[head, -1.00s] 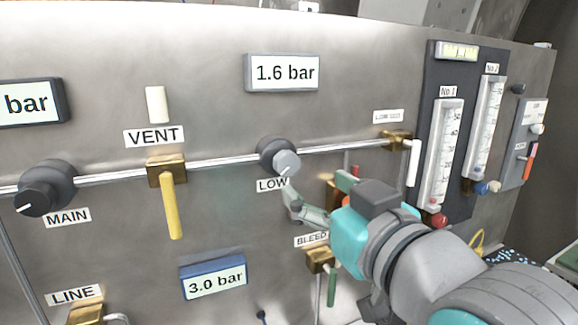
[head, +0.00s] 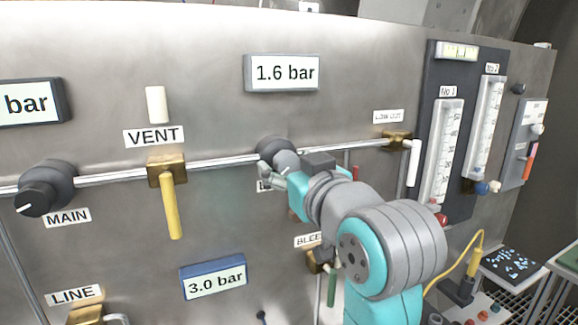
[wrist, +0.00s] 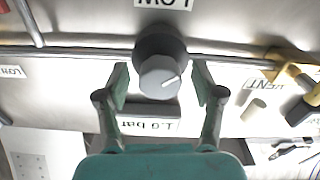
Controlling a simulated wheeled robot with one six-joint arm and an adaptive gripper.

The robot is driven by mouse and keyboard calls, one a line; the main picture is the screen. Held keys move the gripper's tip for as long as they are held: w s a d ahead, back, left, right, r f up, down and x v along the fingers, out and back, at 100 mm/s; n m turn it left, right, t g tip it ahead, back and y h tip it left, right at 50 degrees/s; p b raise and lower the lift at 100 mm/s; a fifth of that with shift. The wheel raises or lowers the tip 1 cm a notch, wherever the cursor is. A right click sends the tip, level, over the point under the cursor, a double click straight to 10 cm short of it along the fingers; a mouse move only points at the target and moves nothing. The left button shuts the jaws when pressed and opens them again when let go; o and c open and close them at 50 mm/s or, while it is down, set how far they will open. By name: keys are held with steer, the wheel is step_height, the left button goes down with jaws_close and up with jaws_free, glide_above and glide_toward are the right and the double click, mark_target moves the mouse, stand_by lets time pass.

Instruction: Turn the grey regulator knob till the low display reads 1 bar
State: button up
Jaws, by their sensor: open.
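The grey regulator knob (head: 284,162) labelled LOW sits on the steel panel, on the horizontal pipe. The display above it (head: 283,73) reads 1.6 bar. My gripper (head: 278,176) is at the knob in the head view and hides part of it and most of its label. In the wrist view the picture is upside down. The knob (wrist: 160,78) with a white pointer line lies between the two open green fingers, with a gap visible on each side. I cannot tell how far the fingertips reach along the knob.
The black MAIN knob (head: 38,200) and yellow VENT lever (head: 172,205) are to the left. A blue-framed display (head: 213,276) below reads 3.0 bar. The green-handled BLEED valve (head: 332,285) is below my arm. The white LOW OUT lever (head: 413,163) and flow tubes (head: 441,160) are to the right.

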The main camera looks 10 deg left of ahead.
steer(key=c, duration=1.1)
steer(key=shift+c, duration=0.2)
steer(key=shift+n, duration=0.3)
steer(key=n, duration=0.9)
steer(key=o, duration=1.1)
steer(key=shift+o, duration=0.2)
